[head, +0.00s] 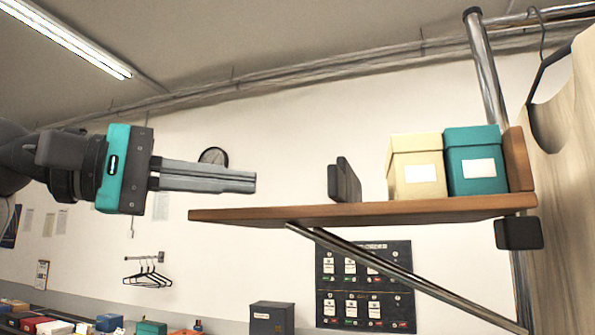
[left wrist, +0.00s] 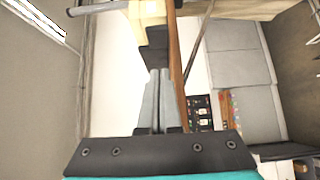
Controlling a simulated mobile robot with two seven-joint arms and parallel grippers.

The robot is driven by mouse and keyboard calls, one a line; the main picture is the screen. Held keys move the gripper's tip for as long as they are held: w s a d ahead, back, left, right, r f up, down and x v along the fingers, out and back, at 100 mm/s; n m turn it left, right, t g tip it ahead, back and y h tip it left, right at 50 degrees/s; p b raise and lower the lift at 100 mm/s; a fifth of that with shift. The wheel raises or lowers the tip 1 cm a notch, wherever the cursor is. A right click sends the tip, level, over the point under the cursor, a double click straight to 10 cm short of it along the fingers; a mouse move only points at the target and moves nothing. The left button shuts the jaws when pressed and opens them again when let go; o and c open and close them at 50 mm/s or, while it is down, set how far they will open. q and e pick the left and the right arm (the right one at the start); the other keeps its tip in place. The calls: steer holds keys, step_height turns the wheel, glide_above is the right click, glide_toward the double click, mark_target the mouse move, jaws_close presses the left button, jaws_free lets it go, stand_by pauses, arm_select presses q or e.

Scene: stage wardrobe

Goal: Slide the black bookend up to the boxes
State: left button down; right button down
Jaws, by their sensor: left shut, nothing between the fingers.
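The black bookend (head: 344,181) stands upright on the wooden shelf (head: 300,213), with a gap between it and the boxes to its right. The cream box (head: 417,167) and the teal box (head: 475,161) stand side by side near the shelf's right end. My left gripper (head: 255,182) is shut and empty, above the shelf's left part, pointing at the bookend and apart from it in the head view. In the left wrist view the bookend (left wrist: 154,50) is ahead of the fingertips, with the cream box (left wrist: 148,12) behind it. My right gripper is in neither view.
A wooden end piece (head: 520,160) stands right of the teal box. A metal brace (head: 400,275) runs under the shelf to a chrome post (head: 487,70). Pale wood and a dark hanger (head: 545,75) are at the right. The shelf is clear left of the bookend.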

mark_target(342, 178)
arm_select(q)
steer(key=d+p, duration=0.1)
steer(key=d, duration=0.6)
steer(key=shift+w+d+p, duration=0.25)
steer(key=shift+w+p, duration=0.05)
steer(key=d, duration=0.1)
steer(key=s+d, duration=0.1)
steer(key=d, duration=0.2)
steer(key=shift+s+d, duration=0.3)
steer(key=shift+d, duration=0.05)
steer(key=shift+a, duration=0.1)
